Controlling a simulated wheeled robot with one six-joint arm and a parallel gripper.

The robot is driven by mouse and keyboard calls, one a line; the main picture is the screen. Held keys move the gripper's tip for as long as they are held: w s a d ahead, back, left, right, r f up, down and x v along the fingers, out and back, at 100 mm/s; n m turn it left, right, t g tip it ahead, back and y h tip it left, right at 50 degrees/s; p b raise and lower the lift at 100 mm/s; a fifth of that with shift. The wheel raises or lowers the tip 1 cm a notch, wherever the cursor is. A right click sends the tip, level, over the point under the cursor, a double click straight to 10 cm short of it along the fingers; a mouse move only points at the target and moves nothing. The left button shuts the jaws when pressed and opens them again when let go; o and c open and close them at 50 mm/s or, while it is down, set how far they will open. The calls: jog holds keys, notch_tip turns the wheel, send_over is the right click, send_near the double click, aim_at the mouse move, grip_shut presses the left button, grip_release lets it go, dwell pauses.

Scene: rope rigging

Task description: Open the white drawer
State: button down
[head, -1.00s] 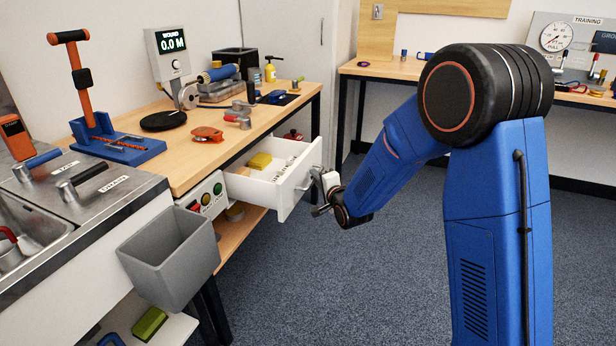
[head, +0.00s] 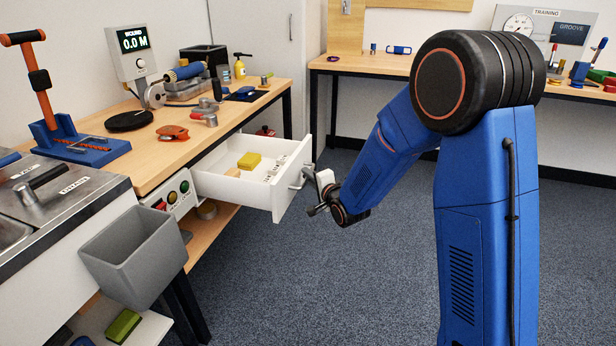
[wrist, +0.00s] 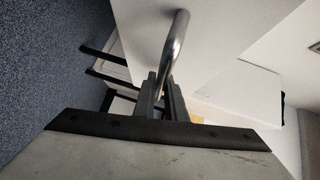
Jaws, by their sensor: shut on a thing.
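The white drawer (head: 275,201) stands pulled out from under the wooden workbench, and its inside shows in the head view. My gripper (head: 313,189) is at the drawer's front, shut on the metal handle (head: 301,178). In the wrist view the fingers (wrist: 160,92) close around the curved silver handle (wrist: 175,42), with the white drawer front (wrist: 215,35) behind it. The fingertips' exact contact is partly hidden.
A grey bin (head: 135,258) hangs left of the drawer, beside a panel with coloured buttons (head: 178,194). The workbench (head: 165,165) above holds tools and a black disc. Carpeted floor (head: 320,280) is clear in front of the drawer.

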jog(key=c, duration=1.8)
grip_release()
jog(key=v, duration=1.2)
jog(key=shift+s+f, duration=0.1)
